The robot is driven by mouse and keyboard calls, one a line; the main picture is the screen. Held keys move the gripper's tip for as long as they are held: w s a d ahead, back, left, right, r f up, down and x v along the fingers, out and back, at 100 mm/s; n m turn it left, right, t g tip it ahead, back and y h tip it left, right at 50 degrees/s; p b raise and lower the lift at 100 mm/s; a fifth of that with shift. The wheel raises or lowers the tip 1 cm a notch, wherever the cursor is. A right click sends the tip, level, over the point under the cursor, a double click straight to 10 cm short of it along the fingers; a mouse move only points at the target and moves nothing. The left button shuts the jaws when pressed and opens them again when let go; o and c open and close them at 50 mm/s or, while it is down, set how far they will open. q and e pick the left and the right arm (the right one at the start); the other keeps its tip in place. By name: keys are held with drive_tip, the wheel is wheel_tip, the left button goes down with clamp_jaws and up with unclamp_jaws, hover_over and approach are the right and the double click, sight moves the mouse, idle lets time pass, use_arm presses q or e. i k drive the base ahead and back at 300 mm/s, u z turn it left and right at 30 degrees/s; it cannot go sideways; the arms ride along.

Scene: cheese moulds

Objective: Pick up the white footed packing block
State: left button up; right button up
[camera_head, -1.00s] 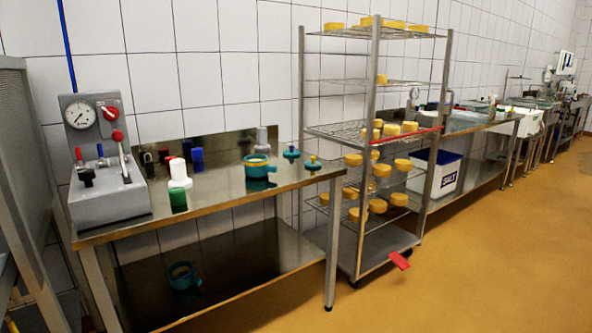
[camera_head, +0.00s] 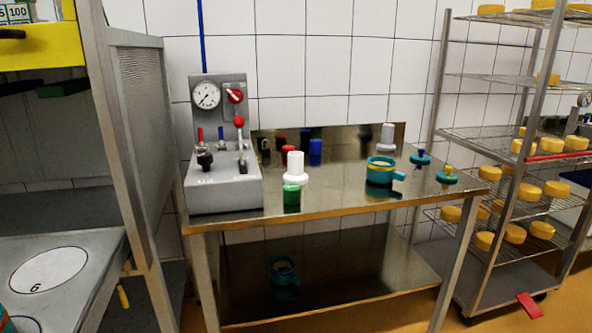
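A white block (camera_head: 295,168) with a wider foot stands upright on the steel table (camera_head: 340,200), right of the grey gauge unit. A green block (camera_head: 292,195) stands just in front of it. A red block (camera_head: 286,154) and a blue block (camera_head: 315,152) stand behind it. A similar greyish footed block (camera_head: 387,138) stands farther back, near the backsplash. Neither of my grippers is in view.
The gauge unit (camera_head: 222,150) with levers fills the table's left end. A teal ring mould (camera_head: 381,170) and two teal knobbed pieces (camera_head: 447,175) stand to the right. A wheeled cheese rack (camera_head: 483,250) is at right; a metal cabinet frame (camera_head: 125,150) is at left.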

sight(295, 174)
drive_tip(key=z, duration=1.8)
drive_tip(key=i, duration=1.95)
drive_tip(key=u, duration=3)
